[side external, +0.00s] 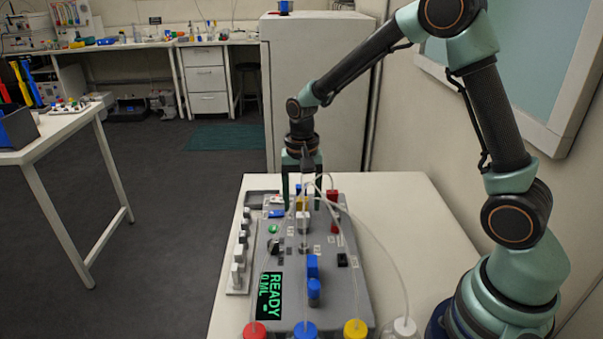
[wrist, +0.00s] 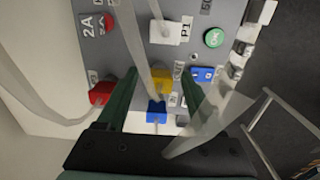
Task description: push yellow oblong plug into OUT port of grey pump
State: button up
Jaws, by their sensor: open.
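The yellow oblong plug (wrist: 162,80) shows in the wrist view between the two fingers of my gripper (wrist: 160,75). The fingers are apart, with a visible gap to the plug on each side. In the side view the yellow plug (side external: 301,203) is small and partly hidden, at the far end of the grey pump (side external: 340,292). My gripper (side external: 302,195) points down there, fingers astride it. A clear tube runs close to the plug. The OUT port cannot be made out clearly, and I cannot tell how deep the plug sits.
A blue plug (wrist: 156,111) sits just below the yellow one in the wrist view, and a red plug (wrist: 102,93) is just outside the left finger. A white block (wrist: 164,31) stands above. Clear tubes arch over the pump. The white table (side external: 420,230) is clear at right.

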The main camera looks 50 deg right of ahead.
aim_at(302, 199)
notch_tip(302, 199, up, 11)
jog(key=s+r+n+t, duration=0.2)
jog(key=s+n, duration=0.2)
jog(key=s, duration=0.2)
jog(key=s+r+n+t, duration=0.3)
jog(key=s+n, duration=0.2)
jog(key=s, duration=0.2)
jog(key=shift+s+a+t, duration=0.2)
jog(key=shift+a+t, duration=0.05)
jog(key=shift+t, duration=0.05)
jog(key=shift+r, duration=0.1)
dwell(0.7)
